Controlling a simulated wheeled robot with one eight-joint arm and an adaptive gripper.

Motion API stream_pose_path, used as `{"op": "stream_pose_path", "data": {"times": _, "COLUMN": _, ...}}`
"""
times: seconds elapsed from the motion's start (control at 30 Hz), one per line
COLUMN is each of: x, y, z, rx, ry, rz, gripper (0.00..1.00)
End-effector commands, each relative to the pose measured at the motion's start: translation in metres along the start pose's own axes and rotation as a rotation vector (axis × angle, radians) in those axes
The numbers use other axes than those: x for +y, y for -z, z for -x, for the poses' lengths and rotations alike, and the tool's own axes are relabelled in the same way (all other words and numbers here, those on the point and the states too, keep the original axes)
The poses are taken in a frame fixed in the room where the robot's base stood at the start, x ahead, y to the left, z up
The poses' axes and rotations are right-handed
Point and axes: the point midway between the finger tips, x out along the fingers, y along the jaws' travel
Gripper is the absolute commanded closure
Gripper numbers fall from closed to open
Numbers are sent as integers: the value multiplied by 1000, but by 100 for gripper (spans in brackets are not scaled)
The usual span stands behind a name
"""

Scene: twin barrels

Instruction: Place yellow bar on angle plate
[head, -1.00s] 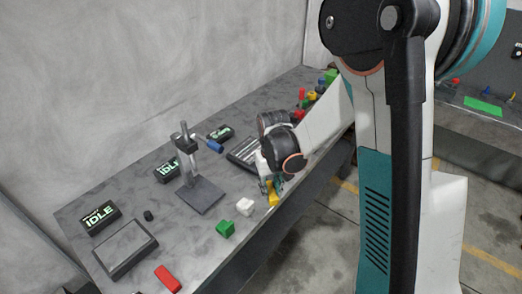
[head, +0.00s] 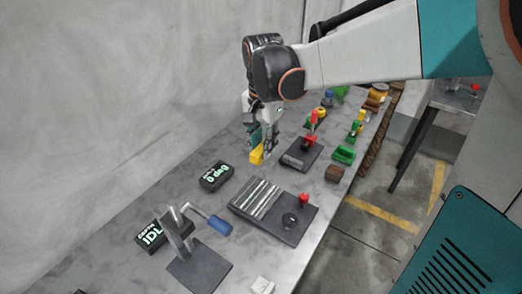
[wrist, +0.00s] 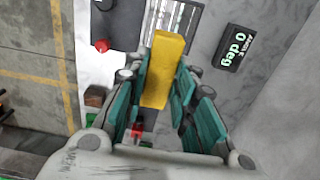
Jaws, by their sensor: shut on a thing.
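A yellow bar (head: 257,156) is held between the fingers of my gripper (head: 265,148), above the bench at the far side of the grooved plate. In the wrist view the yellow bar (wrist: 165,62) lies between the teal finger pads, its far end sticking out past them. A grey plate with long grooves (head: 255,198) sits on the bench with a dark base and a red knob (head: 303,198); it appears to be the angle plate and looks flat. A black display (head: 216,176) beside it reads 0 deg. The grooves (wrist: 177,17) also show in the wrist view, beyond the bar.
A clamp with a red handle (head: 310,140) on a dark base stands right of my gripper. A green block (head: 344,154) and a brown block (head: 334,174) lie near the bench edge. A stand with a blue-handled crank (head: 218,224) is in front.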

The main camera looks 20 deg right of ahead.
Motion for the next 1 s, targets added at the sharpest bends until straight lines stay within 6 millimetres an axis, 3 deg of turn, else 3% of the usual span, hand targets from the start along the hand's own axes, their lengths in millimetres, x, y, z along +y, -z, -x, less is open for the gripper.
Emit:
{"op": "stream_pose_path", "data": {"times": 0.6, "x": 1, "y": -1, "z": -134, "rx": 0, "ry": 0, "rz": -1, "gripper": 100}}
{"op": "stream_pose_path", "data": {"times": 1.0, "x": 1, "y": -1, "z": -165, "rx": 0, "ry": 0, "rz": -1, "gripper": 100}}
